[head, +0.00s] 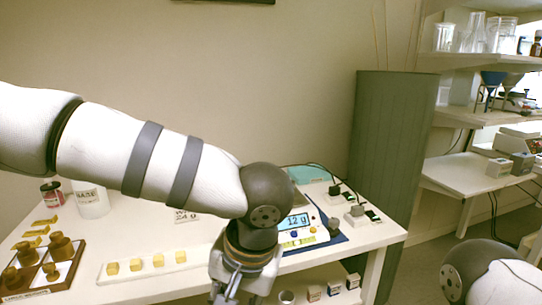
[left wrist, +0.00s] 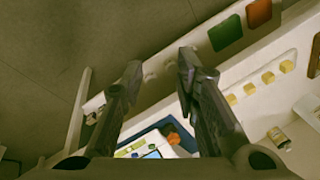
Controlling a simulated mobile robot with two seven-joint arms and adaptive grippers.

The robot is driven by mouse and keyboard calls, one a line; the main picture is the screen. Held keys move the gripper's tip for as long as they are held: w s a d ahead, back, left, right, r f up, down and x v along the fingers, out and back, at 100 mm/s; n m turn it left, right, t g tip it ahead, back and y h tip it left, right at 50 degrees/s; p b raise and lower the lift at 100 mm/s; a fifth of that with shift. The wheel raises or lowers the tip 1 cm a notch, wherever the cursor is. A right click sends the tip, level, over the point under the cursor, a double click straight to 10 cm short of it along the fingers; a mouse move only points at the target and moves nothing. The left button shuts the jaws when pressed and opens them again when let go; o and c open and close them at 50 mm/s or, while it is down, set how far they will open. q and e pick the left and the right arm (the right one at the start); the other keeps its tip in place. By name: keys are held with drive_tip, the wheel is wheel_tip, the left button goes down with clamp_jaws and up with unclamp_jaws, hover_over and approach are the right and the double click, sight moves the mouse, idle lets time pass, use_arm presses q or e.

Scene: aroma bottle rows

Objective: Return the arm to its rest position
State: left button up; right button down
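My left arm reaches in from the left across the white table. My left gripper (head: 235,288) points down at the table's front edge, with its tips near the bottom of the head view. In the left wrist view the left gripper's two dark fingers (left wrist: 160,64) stand apart with nothing between them. My right gripper is not in view; only a dark and white part of my right arm shows at the lower right.
A scale (head: 298,224) sits beside my left wrist. A white strip with yellow cubes (head: 158,261) and a wooden tray of brown bottles (head: 75,265) lie left. A grey-green cabinet (head: 385,150) and shelves (head: 475,62) stand right. Small boxes (head: 333,288) sit below the tabletop.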

use_arm(q)
drive_tip(key=w+a+f+n+t+y, duration=0.15)
drive_tip(key=a+f, duration=0.45)
drive_tip(key=f, duration=0.6)
drive_tip(key=s+a+f+h, duration=0.2)
drive_tip(key=s+a+f, duration=0.3)
drive_tip(key=s+f, duration=0.5)
drive_tip(key=s+a+f+g+h, duration=0.1)
drive_tip(key=s+a+f+g, duration=0.1)
drive_tip(key=s, duration=1)
drive_tip(key=s+a+f+n+g+h, duration=0.1)
drive_tip(key=s+a+f+g, duration=0.2)
drive_tip(key=s, duration=0.9)
drive_tip(key=shift+a+g, duration=0.45)
drive_tip(key=shift+g, duration=0.1)
drive_tip(key=shift+n, duration=0.25)
